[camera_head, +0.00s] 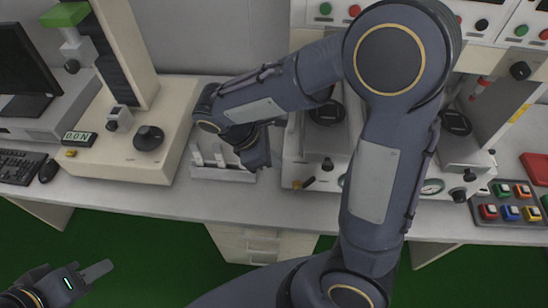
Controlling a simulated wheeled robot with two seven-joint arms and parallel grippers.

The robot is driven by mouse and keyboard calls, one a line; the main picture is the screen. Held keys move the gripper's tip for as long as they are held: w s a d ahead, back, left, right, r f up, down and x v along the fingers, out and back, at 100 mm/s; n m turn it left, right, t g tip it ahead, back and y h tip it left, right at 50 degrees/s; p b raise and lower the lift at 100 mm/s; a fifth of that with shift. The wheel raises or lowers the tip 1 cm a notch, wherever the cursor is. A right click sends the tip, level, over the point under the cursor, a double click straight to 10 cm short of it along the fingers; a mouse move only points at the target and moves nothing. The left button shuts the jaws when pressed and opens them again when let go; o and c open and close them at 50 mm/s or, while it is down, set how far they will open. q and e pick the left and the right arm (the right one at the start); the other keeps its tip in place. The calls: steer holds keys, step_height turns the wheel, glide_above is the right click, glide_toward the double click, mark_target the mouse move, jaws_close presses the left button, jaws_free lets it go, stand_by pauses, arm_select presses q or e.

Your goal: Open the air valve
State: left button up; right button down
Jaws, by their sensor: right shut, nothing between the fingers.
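A small dark lever with an orange end (304,184) sits at the lower front of the white test machine (292,160), just left of my right arm. It may be the air valve, but I cannot tell for sure.
A beige test stand (120,150) with a black knob stands left of my right gripper. A pale holder (215,172) lies below my wrist. A button box (508,203) is at the far right. My right arm hides much of the machine. The bench's front strip is mostly clear.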

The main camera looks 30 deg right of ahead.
steer(key=a+b, duration=0.1)
steer(key=b, duration=0.3)
steer(key=w+a+f+b, duration=0.1)
steer(key=b, duration=0.3)
steer(key=shift+w+n+g+h, duration=0.3)
steer(key=shift+h, duration=0.1)
glide_toward(306, 183)
step_height(306, 183, down, 4)
steer(key=d, duration=0.2)
steer(key=shift+s+d+f, duration=0.35)
steer(key=shift+s+f, duration=0.05)
steer(key=shift+s+d+f, duration=0.1)
steer(key=shift+d+f, duration=0.05)
steer(key=shift+d, duration=0.15)
